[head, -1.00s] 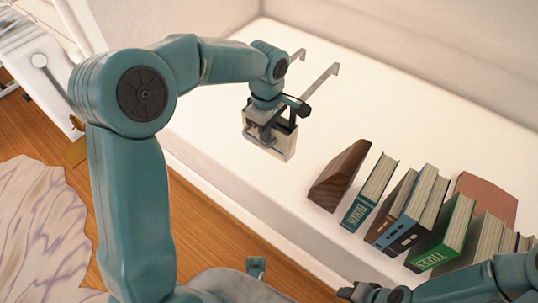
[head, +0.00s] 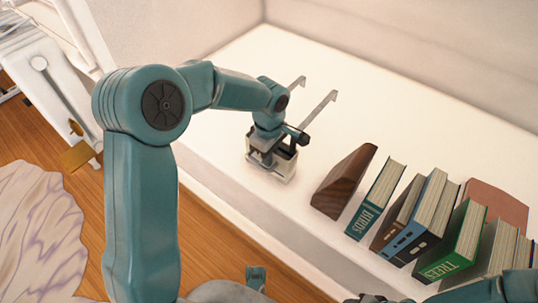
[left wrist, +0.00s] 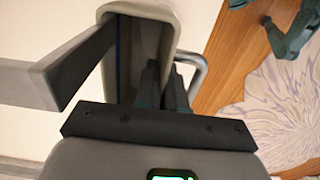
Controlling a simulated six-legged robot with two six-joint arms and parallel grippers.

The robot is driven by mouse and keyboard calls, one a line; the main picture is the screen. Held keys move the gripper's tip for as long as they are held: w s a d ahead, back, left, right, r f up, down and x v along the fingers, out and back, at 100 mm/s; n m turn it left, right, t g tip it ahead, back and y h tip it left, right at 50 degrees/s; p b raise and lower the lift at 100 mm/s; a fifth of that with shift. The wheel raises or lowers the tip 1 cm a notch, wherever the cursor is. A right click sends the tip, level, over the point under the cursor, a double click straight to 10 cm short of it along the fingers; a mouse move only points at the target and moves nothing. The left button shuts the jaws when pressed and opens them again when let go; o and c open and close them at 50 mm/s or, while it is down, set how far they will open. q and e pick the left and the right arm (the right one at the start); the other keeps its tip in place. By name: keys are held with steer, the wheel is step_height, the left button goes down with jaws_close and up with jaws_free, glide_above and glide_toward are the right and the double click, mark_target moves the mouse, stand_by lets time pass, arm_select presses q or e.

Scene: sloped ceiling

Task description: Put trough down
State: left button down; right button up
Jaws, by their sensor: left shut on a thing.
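The trough (head: 283,172) is a small pale cream box with two long grey hooked arms reaching toward the back right in the head view. My left gripper (head: 264,158) points down into it and is shut on its wall. In the left wrist view the trough (left wrist: 165,28) is seen from above, with the dark fingers (left wrist: 163,88) at its wall. The trough is upright over the white ledge (head: 225,105), near its front edge. I cannot tell whether its bottom touches the ledge. My right gripper (head: 366,298) is barely in view at the bottom edge, its jaws unclear.
A dark wooden wedge (head: 344,182) stands to the right of the trough, then a row of books (head: 378,200). The ledge is clear behind and left of the trough. Wooden floor (head: 215,235) and a pale patterned rug (head: 35,235) lie below.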

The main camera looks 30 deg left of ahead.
arm_select(q)
steer(key=c, duration=1.2)
jaws_free()
steer(key=shift+c, duration=0.2)
step_height(320, 180, up, 12)
steer(key=p, duration=0.4)
steer(key=shift+r+p, duration=0.15)
steer(key=shift+p, duration=0.15)
